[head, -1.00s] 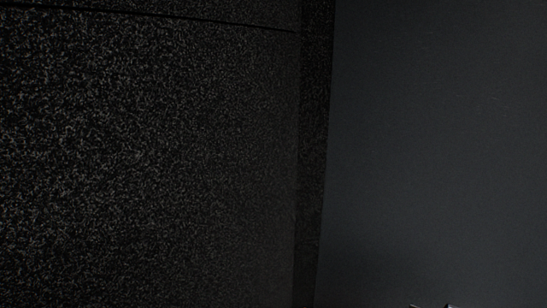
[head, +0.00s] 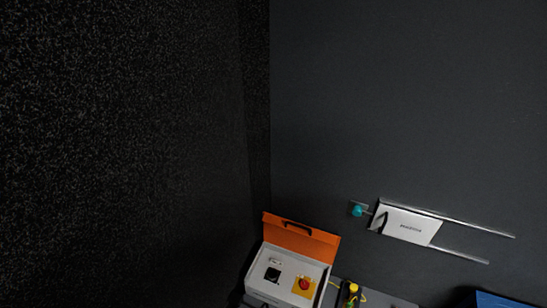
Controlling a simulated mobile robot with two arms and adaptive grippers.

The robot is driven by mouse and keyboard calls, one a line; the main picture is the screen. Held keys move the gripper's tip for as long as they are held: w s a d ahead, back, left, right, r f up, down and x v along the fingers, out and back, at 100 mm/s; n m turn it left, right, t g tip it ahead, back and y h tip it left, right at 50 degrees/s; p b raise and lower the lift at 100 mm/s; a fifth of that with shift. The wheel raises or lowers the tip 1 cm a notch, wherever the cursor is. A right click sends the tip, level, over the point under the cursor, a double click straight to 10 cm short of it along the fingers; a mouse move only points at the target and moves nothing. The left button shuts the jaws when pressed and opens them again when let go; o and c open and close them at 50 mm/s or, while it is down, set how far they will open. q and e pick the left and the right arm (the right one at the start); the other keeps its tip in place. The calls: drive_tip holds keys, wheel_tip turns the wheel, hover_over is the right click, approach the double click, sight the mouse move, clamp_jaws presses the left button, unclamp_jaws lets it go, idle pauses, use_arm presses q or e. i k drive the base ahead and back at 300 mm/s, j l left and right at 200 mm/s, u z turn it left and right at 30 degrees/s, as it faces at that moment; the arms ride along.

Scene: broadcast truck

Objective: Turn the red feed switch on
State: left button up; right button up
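A round red switch (head: 305,283) sits on a yellow plate inside an open case (head: 320,268) with an orange lid, low in the middle of the head view. It looks like the red feed switch, but it is too small to tell which way it is set. Neither of my grippers is in view.
A white panel (head: 407,226) lies between two metal rails on the dark wall (head: 400,110), with a teal knob (head: 357,210) at its left. A yellow-and-black object (head: 351,292) stands right of the case. A blue object (head: 497,300) shows at the bottom right.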

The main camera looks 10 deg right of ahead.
sight(304, 285)
drive_tip(key=z, duration=0.75)
